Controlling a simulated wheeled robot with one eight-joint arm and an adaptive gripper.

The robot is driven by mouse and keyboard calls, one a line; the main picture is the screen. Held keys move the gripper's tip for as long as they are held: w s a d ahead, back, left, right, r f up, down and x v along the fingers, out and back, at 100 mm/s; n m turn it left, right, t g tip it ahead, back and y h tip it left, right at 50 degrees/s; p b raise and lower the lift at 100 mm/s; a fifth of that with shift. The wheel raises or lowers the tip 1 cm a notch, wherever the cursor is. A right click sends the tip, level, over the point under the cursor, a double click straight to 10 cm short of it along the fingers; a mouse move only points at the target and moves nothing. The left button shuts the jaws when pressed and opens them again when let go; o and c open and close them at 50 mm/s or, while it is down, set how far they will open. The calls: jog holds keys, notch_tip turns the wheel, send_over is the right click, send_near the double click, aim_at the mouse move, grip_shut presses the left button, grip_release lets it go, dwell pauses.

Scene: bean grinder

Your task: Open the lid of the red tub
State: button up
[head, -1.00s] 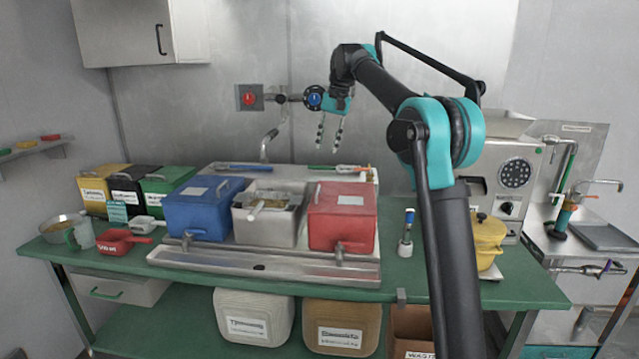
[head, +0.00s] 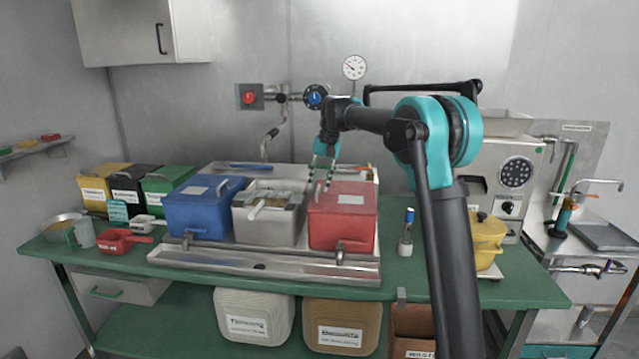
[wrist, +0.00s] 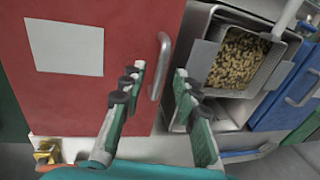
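The red tub (head: 343,226) stands at the right of the tub row on the steel tray, with its lid shut. The lid, with a white label, fills the left of the wrist view (wrist: 110,95). Its grey lid handle (wrist: 160,66) is along the lid's edge, just beyond my fingertips. My gripper (head: 318,185) is above the lid's left rear part. In the wrist view my gripper (wrist: 158,72) is open, its two fingers apart on either side of the handle's line. Nothing is held. Whether the fingertips touch the handle I cannot tell.
An open steel tub (head: 268,225) with beans and a scoop stands left of the red tub, close beside it. A blue tub (head: 200,215) is further left. A red valve and a blue valve (head: 315,95) are on the back wall. A yellow pot (head: 487,240) is at right.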

grip_shut()
dwell(0.5)
